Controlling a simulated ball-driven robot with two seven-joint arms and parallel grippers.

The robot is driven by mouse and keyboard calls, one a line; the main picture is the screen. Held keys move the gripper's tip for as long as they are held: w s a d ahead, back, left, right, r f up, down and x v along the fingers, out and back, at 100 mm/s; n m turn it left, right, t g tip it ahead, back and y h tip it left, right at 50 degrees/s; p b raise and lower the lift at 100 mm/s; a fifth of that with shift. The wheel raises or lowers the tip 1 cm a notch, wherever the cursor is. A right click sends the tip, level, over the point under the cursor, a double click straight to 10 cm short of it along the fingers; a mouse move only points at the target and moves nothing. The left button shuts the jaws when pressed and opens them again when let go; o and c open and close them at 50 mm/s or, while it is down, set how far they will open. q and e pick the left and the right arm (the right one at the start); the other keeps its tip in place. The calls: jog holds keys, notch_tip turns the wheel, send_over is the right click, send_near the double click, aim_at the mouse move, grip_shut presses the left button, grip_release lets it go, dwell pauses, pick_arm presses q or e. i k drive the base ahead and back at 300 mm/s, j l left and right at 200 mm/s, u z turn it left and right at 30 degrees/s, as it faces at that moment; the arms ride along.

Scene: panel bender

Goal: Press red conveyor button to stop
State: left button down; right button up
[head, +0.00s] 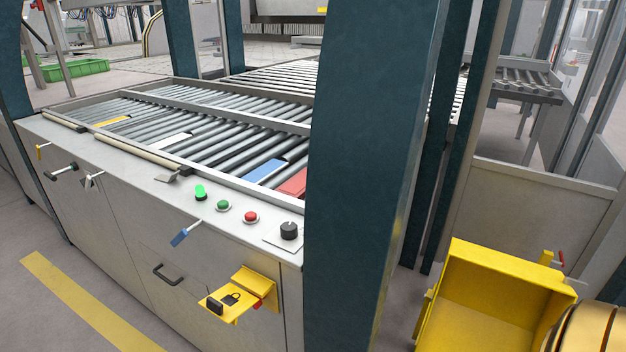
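The red button (250,217) sits on the light grey top edge of the conveyor cabinet (215,240), near its right end. A green button (222,205) is just left of it, and a brightly lit green lamp (201,192) is further left. A black rotary knob (289,231) is to the right of the red button. Nothing covers the red button. Neither of my grippers shows in the head view.
The roller conveyor (215,118) carries flat yellow, white, blue and red pieces. A dark blue post (365,150) stands right of the controls. A yellow lock bracket (238,292) juts from the cabinet front. A yellow box (500,268) is at lower right. Floor at left is clear.

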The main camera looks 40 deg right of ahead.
aim_at(250, 216)
jog(key=i+z, duration=0.4)
jog(key=i+j+z, duration=0.15)
jog(key=z, duration=0.25)
jog(key=i+j+z, duration=0.4)
jog(key=l, duration=0.1)
